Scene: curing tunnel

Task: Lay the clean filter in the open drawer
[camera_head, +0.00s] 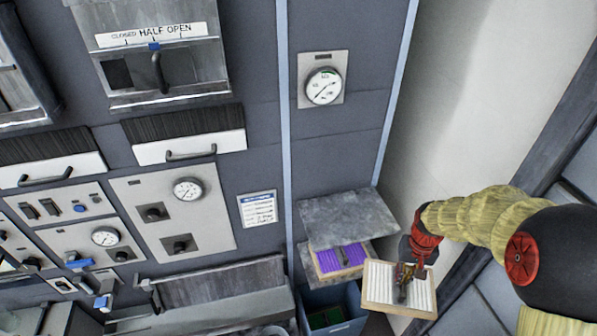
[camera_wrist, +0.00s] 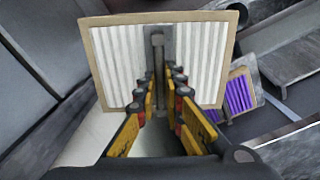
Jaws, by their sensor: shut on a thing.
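The clean filter (camera_head: 421,289) has white pleats in a light wooden frame with a grey bar across its middle. My gripper (camera_head: 404,278) is shut on that bar and holds the filter up at the lower right, in front of the rack. In the wrist view the filter (camera_wrist: 207,62) faces the camera, slightly tilted, with the fingers (camera_wrist: 158,88) on either side of the bar. A grey ribbed tray-like piece (camera_head: 222,283) with a handle at its left end sits low on the machine. I cannot tell surely whether it is the open drawer.
A grey rack (camera_head: 348,216) left of the filter holds a purple filter (camera_head: 341,257), also seen in the wrist view (camera_wrist: 238,95). A blue bin (camera_head: 350,322) with green contents stands below. Dark-bristled slots with white handled fronts (camera_head: 190,148) line the wall. A pale wall is at right.

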